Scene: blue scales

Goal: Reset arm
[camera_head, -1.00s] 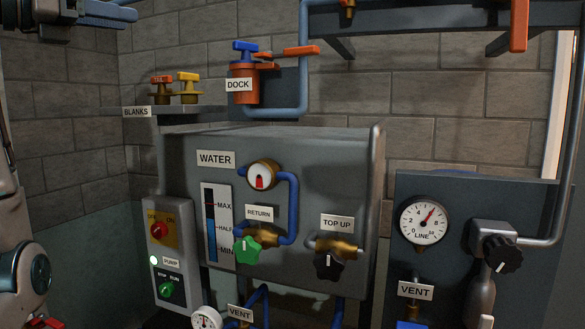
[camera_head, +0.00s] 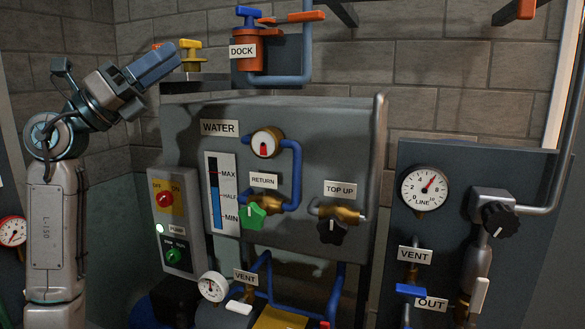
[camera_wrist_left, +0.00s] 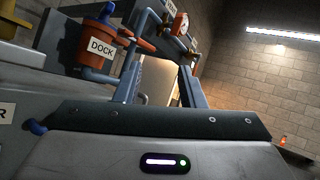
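My left arm stands upright at the left of the head view and bends at its top toward the right. My left gripper (camera_head: 168,57) is raised in front of the yellow-handled valve, at about the height of the shelf. Whether it touches the valve cannot be told. My right gripper is not in view.
The grey water panel (camera_head: 330,160) with its return and top up knobs stands right of my left arm. The dock fitting (camera_head: 250,50) is just right of the gripper. A line gauge (camera_head: 425,189) is on the right panel. Blue pipes (camera_head: 297,170) run across the panel.

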